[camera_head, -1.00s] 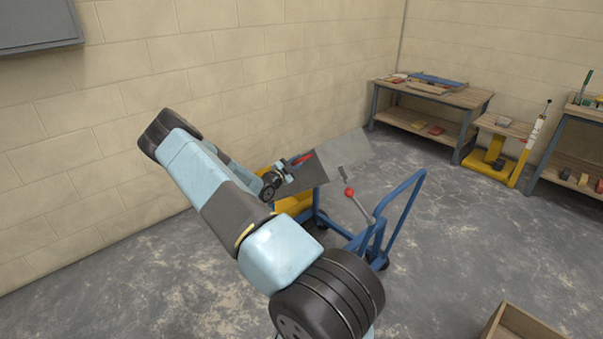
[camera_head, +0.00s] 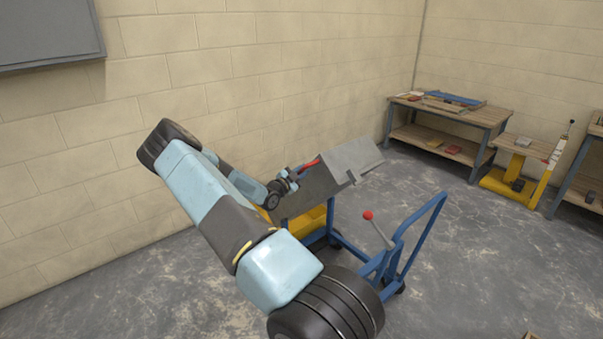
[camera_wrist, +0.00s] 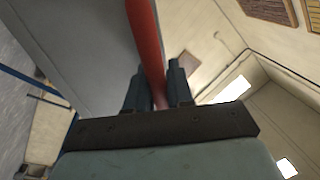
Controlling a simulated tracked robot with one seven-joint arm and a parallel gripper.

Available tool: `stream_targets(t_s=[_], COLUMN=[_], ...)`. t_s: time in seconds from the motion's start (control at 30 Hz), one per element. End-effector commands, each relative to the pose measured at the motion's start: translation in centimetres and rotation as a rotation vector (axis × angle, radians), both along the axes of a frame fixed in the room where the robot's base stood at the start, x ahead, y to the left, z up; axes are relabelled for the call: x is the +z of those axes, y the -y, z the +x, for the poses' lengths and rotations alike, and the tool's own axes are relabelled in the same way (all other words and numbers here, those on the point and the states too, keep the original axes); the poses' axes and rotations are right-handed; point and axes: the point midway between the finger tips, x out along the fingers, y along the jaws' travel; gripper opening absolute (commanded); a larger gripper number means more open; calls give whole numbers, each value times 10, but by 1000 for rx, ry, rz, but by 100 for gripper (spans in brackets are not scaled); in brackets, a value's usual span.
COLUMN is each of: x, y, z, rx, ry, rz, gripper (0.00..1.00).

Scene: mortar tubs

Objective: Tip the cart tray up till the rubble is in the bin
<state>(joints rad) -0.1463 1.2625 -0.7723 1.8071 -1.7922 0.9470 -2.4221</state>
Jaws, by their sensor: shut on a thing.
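The grey cart tray (camera_head: 352,160) is tipped up steeply on the blue cart frame (camera_head: 408,250), with its underside toward me. My gripper (camera_head: 298,174) is at the tray's edge, shut on a red bar handle. In the wrist view the red handle (camera_wrist: 147,45) runs between my two fingers (camera_wrist: 158,88), beside the grey tray wall (camera_wrist: 70,45). The yellow bin (camera_head: 310,222) stands on the floor behind the tray, partly hidden by my arm and the cart. The rubble is not visible in any view.
A lever with a red knob (camera_head: 368,215) stands up from the cart. A workbench (camera_head: 455,110) and a yellow pallet-like stand (camera_head: 512,188) are along the back right. The block wall is close on the left. Floor right of the cart is clear.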

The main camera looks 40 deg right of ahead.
Motion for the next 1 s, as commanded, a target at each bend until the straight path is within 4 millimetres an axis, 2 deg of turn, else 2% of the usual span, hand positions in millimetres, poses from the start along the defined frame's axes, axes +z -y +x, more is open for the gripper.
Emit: stream_targets(t_s=[0.03,0.23,0.57,0.77,1.0], x=[-2,-1,-1,-4,-10], y=[1,4,1,-26,-73], z=[-1,-3,-4,-7,-13], rx=[-1,-6,-7,-5,-5], ry=[-2,-1,0,-2,-2], rz=[5,2,1,2,1], gripper=[24,42,42,42,42])
